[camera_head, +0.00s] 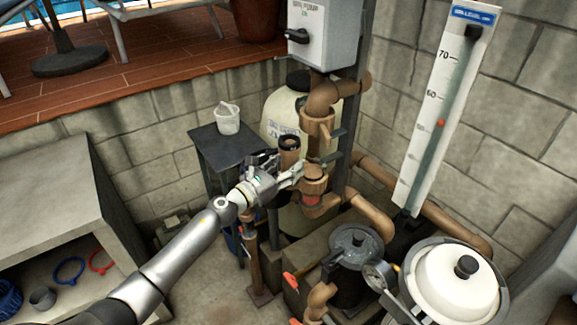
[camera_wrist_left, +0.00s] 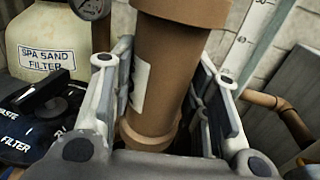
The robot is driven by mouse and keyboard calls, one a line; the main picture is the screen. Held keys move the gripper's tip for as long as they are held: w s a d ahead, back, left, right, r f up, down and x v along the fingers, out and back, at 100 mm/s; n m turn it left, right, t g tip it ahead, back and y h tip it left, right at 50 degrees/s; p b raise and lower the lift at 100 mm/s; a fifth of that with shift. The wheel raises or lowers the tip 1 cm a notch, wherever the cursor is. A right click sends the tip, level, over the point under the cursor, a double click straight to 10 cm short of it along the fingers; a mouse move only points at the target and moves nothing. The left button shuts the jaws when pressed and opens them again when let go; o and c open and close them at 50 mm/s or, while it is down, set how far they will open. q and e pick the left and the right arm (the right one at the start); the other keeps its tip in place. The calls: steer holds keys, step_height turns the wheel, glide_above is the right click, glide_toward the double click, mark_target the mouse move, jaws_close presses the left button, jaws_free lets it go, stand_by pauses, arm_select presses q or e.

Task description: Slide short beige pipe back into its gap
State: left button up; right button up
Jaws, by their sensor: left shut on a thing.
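The short beige pipe (camera_head: 289,154) stands roughly upright, its dark open top end facing up. My left gripper (camera_head: 287,168) is shut on it, with fingers on both sides. In the left wrist view the pipe (camera_wrist_left: 165,75) lies between the fingers of the gripper (camera_wrist_left: 165,100), with a pale label on its side and a wider collar at each end. In the head view it is just left of the fixed vertical pipework, between an upper brown fitting (camera_head: 318,123) and a lower fitting (camera_head: 313,187). The gap itself is not clear to see. My right gripper is not in view.
The cream sand filter (camera_head: 283,112) stands behind the pipe. A grey side table (camera_head: 222,155) with a white bucket (camera_head: 227,119) is to the left. A pump (camera_head: 356,250) and a white-lidded vessel (camera_head: 457,283) crowd the lower right. A concrete shelf (camera_head: 50,190) is at the left.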

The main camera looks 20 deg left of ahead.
arm_select(q)
steer(key=shift+w+d, duration=0.25)
steer(key=shift+w, duration=0.05)
stand_by(0.5)
steer(key=shift+d+b+x, duration=0.2)
steer(key=shift+b+x, duration=0.2)
steer(key=shift+x, duration=0.7)
steer(key=shift+s, duration=0.1)
stand_by(0.6)
steer(key=shift+s+d+b+x, duration=0.15)
steer(key=shift+b+x, duration=0.15)
steer(key=shift+x, duration=0.5)
steer(key=shift+d+b+x, duration=0.15)
steer(key=shift+b+x, duration=0.15)
steer(key=shift+x, duration=0.45)
steer(key=shift+s+d+b+x, duration=0.15)
steer(key=shift+b+x, duration=0.15)
steer(key=shift+x, duration=0.5)
stand_by(0.8)
steer(key=shift+w+d+r, duration=0.1)
steer(key=shift+w+r, duration=0.1)
steer(key=shift+w+d, duration=0.1)
steer(key=shift+w+d+f+b, duration=0.15)
steer(key=shift+d+b, duration=0.1)
steer(key=shift+b, duration=0.2)
steer(key=shift+c, duration=0.5)
stand_by(0.4)
steer(key=shift+d, duration=0.1)
steer(key=shift+c, duration=1.4)
